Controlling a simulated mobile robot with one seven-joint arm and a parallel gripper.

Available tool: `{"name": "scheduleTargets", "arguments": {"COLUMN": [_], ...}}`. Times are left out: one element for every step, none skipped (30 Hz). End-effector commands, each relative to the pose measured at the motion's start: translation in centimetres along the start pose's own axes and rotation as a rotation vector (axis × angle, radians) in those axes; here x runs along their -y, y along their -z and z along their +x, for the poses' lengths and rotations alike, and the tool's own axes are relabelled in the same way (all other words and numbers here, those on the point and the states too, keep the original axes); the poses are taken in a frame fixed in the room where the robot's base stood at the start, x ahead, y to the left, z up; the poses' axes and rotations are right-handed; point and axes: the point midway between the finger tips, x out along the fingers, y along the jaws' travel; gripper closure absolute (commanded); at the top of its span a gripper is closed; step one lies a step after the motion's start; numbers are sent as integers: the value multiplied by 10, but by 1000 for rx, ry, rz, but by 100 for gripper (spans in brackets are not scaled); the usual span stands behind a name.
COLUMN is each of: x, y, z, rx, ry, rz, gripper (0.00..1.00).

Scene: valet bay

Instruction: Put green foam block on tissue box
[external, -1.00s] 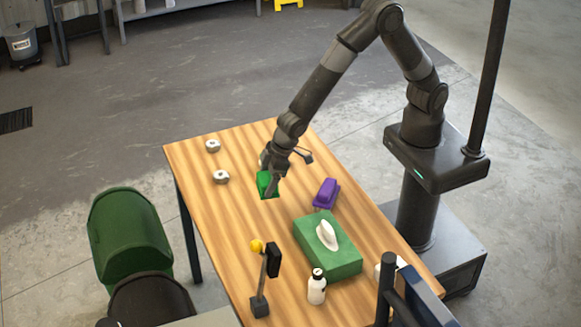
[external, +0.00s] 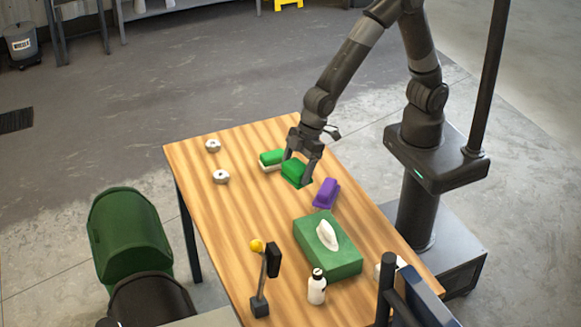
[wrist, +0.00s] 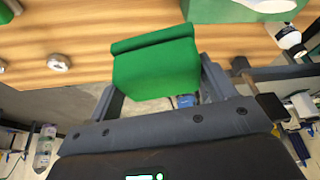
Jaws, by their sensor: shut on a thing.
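The green foam block (external: 294,171) is between the fingers of my gripper (external: 298,168), which is shut on it. In the wrist view the block (wrist: 155,68) fills the space between the two fingers. It appears to be held over the far half of the table; its exact height is hard to tell. The green tissue box (external: 330,258) stands nearer the camera, to the right and below the block in the external view, with a white tissue sticking out of its top. Part of the tissue box (wrist: 215,10) shows at the wrist view's top edge.
A purple block-shaped thing (external: 326,193) lies between my gripper and the tissue box. A green-and-white thing (external: 270,160) lies just left of the held block. A white bottle (external: 317,288) and a small stand (external: 260,306) are near the box. Two round metal things lie at the left.

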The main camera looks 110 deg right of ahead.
Motion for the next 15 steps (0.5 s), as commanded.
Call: {"name": "scheduleTargets", "arguments": {"x": [18, 26, 36, 41, 46, 52, 57, 61, 66, 70, 75, 81, 87, 92, 100], "y": [-1, -1, -2, -3, -4, -4, -5, -5, -6, -6, -6, -6, -6, -5, -5], "z": [-8, -11, -14, -17, -19, -21, -21, -21, -19, -16, -13, -8, -5, -1, 4], "rx": [-3, -3, -3, -3, -3, -3, -3, -2, -2, -1, -1, 0, -1, 0, 0], "ry": [19, 28, 38, 44, 50, 56, 59, 62, 64, 65, 66, 66, 65, 65, 65], "rz": [-44, -69, -95, -114, -128, -144, -153, -160, -166, -168, -171, -170, -172, -171, -171], "gripper": [46, 46, 46, 46, 46, 46, 46, 46, 46, 46, 46, 46, 46, 46, 46]}}
